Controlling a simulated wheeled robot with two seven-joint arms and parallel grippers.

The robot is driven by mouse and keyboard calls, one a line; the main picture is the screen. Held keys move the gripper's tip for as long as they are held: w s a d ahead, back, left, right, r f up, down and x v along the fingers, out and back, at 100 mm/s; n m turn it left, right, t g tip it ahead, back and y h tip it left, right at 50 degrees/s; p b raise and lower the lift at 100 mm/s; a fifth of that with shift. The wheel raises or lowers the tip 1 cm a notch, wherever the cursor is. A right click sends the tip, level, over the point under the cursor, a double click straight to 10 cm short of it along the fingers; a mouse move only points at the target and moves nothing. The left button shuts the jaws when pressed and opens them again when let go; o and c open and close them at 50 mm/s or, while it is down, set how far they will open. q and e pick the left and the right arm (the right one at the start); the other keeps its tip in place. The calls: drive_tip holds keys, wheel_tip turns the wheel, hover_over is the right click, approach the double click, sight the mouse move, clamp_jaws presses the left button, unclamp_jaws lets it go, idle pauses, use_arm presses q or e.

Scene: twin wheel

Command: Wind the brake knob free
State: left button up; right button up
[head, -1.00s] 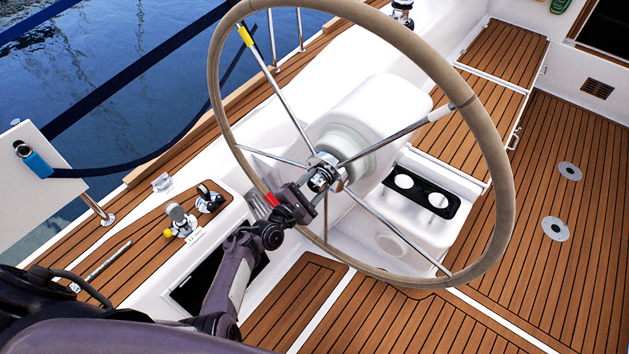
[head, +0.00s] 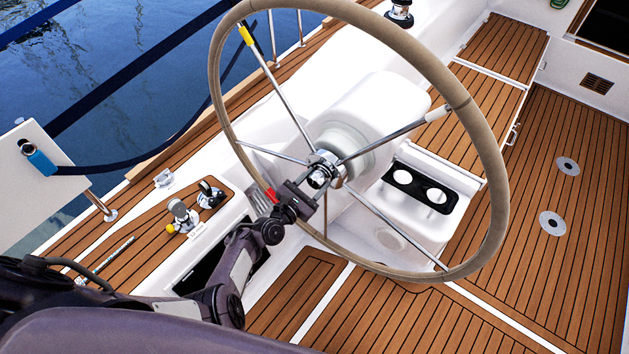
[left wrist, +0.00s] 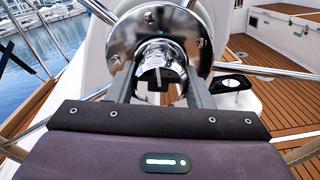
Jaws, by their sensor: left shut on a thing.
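The chrome brake knob (head: 318,177) sits at the centre of the big steering wheel's hub. In the left wrist view the brake knob (left wrist: 158,66) is a shiny cylinder in front of a round chrome hub plate (left wrist: 203,38). My left gripper (head: 322,184) reaches the hub from the lower left. In the left wrist view the fingers of my left gripper (left wrist: 162,84) stand on both sides of the knob, shut on it. The contact at the fingertips is partly hidden. My right gripper is not in view.
The steering wheel's rim (head: 487,145) and metal spokes surround my left gripper. A side console (head: 190,212) with levers lies to the left. A cup holder (head: 420,188) stands behind the wheel. Teak deck (head: 560,290) is open at right.

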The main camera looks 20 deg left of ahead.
use_arm(q)
drive_tip(key=o, duration=1)
drive_tip(key=shift+s, duration=0.1)
drive_tip(key=p+v, duration=0.1)
drive_tip(key=v, duration=0.6)
drive_tip(key=shift+s+a, duration=0.15)
drive_tip(key=shift+s, duration=0.15)
